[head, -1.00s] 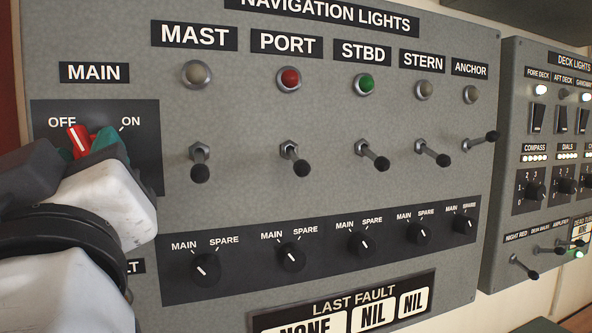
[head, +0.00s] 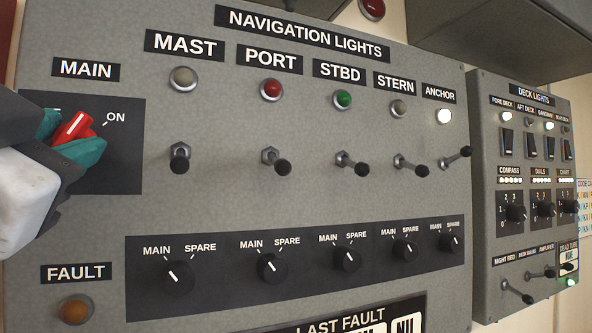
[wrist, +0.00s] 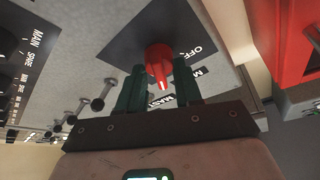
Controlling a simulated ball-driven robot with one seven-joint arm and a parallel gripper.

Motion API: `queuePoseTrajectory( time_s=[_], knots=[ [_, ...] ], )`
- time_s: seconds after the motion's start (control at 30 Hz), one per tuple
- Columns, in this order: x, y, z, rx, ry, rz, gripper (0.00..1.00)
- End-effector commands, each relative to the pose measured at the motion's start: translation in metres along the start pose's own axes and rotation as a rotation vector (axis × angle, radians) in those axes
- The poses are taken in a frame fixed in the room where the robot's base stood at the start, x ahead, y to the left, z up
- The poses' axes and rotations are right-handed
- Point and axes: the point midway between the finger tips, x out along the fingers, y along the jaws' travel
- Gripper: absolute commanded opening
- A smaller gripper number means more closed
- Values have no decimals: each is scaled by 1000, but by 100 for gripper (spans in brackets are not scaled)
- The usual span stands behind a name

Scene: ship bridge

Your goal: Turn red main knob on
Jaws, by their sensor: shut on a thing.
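The red main knob (head: 74,128) sits on a dark plate (head: 122,165) under the MAIN label, at the left of the navigation lights panel. Its white pointer line leans up and to the right, towards the ON mark (head: 116,117). My gripper (head: 69,138) is shut on the knob, one teal finger on each side. My gripper hides the OFF mark in the head view. In the wrist view the red knob (wrist: 158,57) shows between the tips of my gripper (wrist: 159,72). The anchor lamp (head: 444,116) is lit white.
Several toggle switches (head: 278,164) stick out to the right of the knob. Small black rotary knobs (head: 272,266) run below them. An amber fault lamp (head: 75,311) is at the lower left. The deck lights panel (head: 483,190) stands at the right. A red box (wrist: 282,45) is at the wrist view's right.

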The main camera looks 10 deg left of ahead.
Motion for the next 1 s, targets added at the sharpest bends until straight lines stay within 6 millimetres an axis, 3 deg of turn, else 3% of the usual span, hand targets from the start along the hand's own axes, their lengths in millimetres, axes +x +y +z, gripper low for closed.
queuePoseTrajectory(
  time_s=[0.4, 1.0],
  knots=[
    [0, 0, 2, 208, -4, 90, 4],
    [0, 0, 2, 248, -4, 107, 4]
  ],
)
